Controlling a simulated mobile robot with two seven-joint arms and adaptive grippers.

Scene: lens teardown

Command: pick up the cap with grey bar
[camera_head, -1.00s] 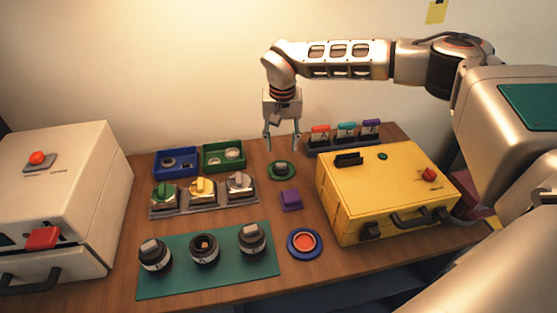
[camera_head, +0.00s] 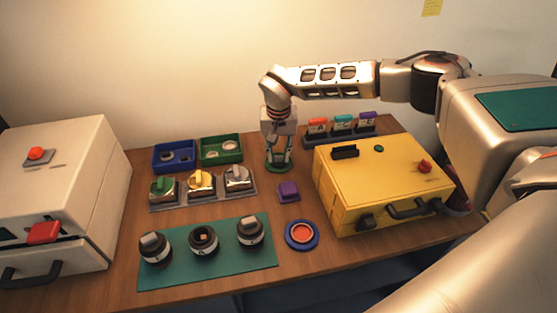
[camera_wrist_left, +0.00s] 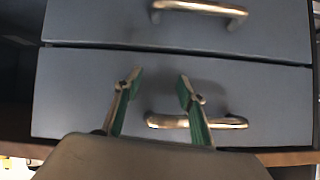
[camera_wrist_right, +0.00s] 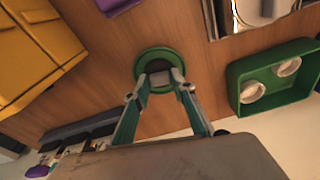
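The dark cap with a grey bar sits in the round green holder (camera_head: 279,169) in the middle of the table. In the right wrist view its grey bar (camera_wrist_right: 160,82) shows between the fingertips, with the green holder (camera_wrist_right: 180,57) around it. My right gripper (camera_head: 279,160) points down over the holder. In the right wrist view its fingers (camera_wrist_right: 160,78) are drawn in against both sides of the bar. The fingers hide most of the cap in the head view. My left gripper (camera_wrist_left: 160,80) is open and empty in front of grey drawers.
A yellow case (camera_head: 350,204) stands right of the holder, and a purple block (camera_head: 288,191) lies in front. Blue (camera_head: 157,164) and green (camera_head: 217,161) trays and a stand with three knobs (camera_head: 178,206) are to the left. Lenses stand on a green mat (camera_head: 225,258).

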